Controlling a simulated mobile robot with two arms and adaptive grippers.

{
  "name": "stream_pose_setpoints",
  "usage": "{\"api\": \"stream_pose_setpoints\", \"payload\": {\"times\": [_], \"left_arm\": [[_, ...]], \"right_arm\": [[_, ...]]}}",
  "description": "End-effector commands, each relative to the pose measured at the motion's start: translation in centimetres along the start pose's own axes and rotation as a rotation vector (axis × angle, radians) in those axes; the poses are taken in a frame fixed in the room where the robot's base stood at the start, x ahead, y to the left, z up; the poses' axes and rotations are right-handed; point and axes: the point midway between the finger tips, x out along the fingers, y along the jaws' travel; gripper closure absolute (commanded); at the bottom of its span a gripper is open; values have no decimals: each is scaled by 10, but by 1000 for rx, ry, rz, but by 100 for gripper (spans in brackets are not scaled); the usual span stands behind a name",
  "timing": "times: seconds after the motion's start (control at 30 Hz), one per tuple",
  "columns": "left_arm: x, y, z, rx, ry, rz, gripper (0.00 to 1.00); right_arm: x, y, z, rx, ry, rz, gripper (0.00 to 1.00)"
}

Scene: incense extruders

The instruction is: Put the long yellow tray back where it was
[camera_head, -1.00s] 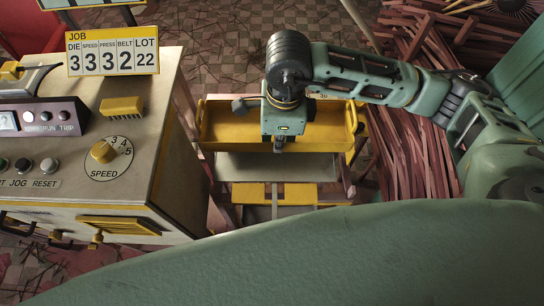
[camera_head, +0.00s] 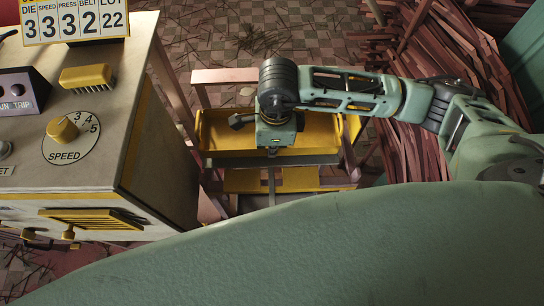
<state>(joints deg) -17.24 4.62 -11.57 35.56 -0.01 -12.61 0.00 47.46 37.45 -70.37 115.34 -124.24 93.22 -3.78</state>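The long yellow tray (camera_head: 221,131) lies crosswise in the camera_head view, at a dark reddish wooden rack (camera_head: 226,76). It looks level. Whether it rests on the rack or hangs just above it I cannot tell. My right gripper (camera_head: 272,153) reaches down over the middle of the tray from the right. Its fingers are at the tray's near wall and appear shut on it. The fingertips are mostly hidden, and the gripper body covers the tray's middle. My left gripper is not in view.
A machine cabinet (camera_head: 150,185) with a SPEED knob (camera_head: 62,129) and a yellow brush (camera_head: 86,76) stands close on the left. Bundles of reddish sticks (camera_head: 412,147) lie on the right. Another yellow surface (camera_head: 243,181) shows below the tray. Tiled floor (camera_head: 250,40) shows behind.

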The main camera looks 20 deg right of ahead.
Motion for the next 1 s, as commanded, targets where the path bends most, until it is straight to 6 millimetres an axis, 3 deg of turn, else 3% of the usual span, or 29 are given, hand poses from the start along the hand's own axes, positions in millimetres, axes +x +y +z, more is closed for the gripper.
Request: {"api": "stream_pose_setpoints", "payload": {"times": [0.1,0.23,0.57,0.8,1.0], "left_arm": [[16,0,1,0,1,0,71],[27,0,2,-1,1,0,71],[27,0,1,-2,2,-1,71],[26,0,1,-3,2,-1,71],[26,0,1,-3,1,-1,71]], "right_arm": [[25,2,-1,-1,2,3,100],[44,2,-2,0,1,2,100],[45,1,-2,0,0,1,100],[44,2,-2,0,1,2,77],[44,1,-2,0,1,1,77]]}}
